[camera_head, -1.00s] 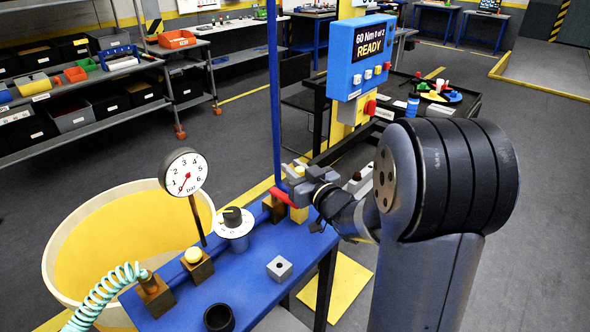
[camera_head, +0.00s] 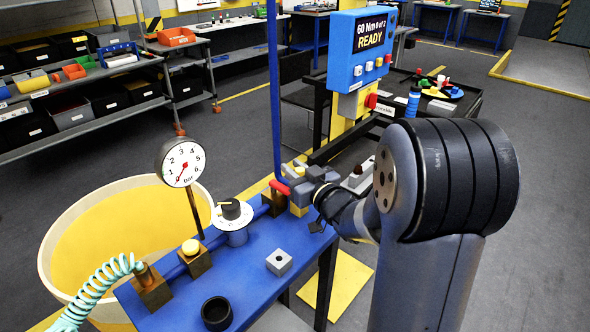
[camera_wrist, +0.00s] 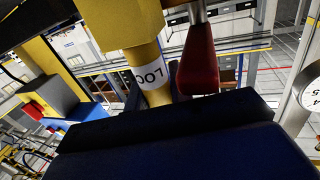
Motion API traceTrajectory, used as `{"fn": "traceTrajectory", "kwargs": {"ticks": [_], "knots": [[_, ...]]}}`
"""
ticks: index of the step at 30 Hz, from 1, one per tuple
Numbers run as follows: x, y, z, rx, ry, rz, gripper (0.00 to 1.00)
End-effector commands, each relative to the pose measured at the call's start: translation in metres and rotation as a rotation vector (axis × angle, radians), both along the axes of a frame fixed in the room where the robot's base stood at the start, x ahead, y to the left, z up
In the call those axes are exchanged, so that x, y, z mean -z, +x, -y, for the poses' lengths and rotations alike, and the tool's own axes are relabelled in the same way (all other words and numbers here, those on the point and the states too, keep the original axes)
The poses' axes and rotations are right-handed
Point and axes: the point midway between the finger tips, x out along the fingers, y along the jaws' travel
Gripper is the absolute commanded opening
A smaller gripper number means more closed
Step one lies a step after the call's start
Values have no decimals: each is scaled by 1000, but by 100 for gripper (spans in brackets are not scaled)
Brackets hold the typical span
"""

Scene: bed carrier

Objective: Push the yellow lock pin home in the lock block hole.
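The yellow lock pin appears to be the yellow stepped cylinder (camera_wrist: 148,60) in the wrist view; its narrower part has a white label reading "LOC". Its lower end is hidden behind the large dark shape in the foreground. My gripper (camera_head: 300,189) is at the far end of the blue bench, beside a red handle (camera_head: 279,187) and above a yellow block (camera_head: 298,209). The red handle also hangs beside the yellow cylinder in the wrist view (camera_wrist: 198,60). The gap between my fingertips, and any hole under them, is hidden.
A blue post (camera_head: 273,90) rises behind my gripper. A blue box (camera_head: 362,50) reads READY.

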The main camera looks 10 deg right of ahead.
Motion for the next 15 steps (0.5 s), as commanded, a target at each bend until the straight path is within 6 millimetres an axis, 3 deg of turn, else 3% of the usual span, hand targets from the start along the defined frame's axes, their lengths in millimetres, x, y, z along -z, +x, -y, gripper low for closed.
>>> {"fn": "traceTrajectory", "kwargs": {"ticks": [9,15], "knots": [[-1,0,0,0,0,0,46],[0,0,0,0,0,0,46]]}}
